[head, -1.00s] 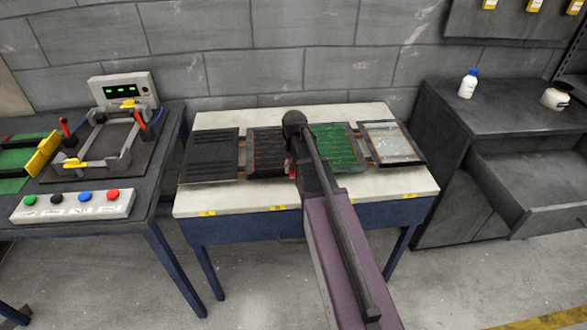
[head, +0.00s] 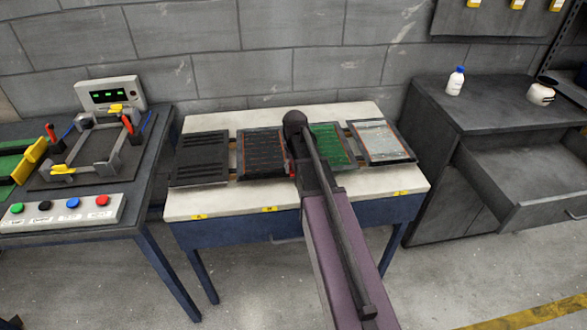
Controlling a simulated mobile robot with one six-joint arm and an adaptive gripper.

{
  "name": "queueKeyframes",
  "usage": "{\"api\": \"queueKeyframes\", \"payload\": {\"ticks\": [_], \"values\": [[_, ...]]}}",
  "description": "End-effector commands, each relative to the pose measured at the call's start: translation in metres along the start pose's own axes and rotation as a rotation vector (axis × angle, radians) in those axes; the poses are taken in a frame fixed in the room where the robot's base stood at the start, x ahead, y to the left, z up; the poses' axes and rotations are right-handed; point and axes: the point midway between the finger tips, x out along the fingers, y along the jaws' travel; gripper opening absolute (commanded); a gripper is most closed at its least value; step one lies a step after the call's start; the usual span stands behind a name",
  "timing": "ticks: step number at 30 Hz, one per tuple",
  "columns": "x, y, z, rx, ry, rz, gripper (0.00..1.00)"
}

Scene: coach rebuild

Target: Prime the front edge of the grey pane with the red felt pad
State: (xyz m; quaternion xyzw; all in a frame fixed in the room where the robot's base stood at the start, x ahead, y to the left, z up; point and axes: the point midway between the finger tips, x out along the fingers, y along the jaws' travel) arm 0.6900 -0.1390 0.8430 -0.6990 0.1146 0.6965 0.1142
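Four flat panels lie in a row on the white-topped table (head: 240,204). From left they are a black one (head: 202,158), a dark one with an orange-brown border (head: 262,153), a green one (head: 328,143) and a light grey one with an orange-brown border (head: 382,141). The light grey one looks like the grey pane; its front edge shows clear. My arm reaches over the table between the dark and green panels. My gripper is hidden behind my arm. A small red patch (head: 291,168) shows beside the arm; I cannot tell whether it is the felt pad.
At left, a table holds a clamp frame (head: 88,148), a display box (head: 110,93) and a button box (head: 60,211). At right, a dark cabinet with an open drawer (head: 535,195) carries a white bottle with a blue cap (head: 455,82) and a jar (head: 540,94).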

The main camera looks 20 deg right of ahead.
Motion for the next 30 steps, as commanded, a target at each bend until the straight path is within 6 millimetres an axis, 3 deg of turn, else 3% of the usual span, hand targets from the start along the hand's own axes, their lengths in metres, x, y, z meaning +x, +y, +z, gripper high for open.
{"api": "queueKeyframes", "payload": {"ticks": [7,30], "values": [[-0.006,0.001,0.000,0.001,0.000,0.002,0.11],[-0.059,0.000,0.000,0.001,0.000,0.001,0.11]]}}
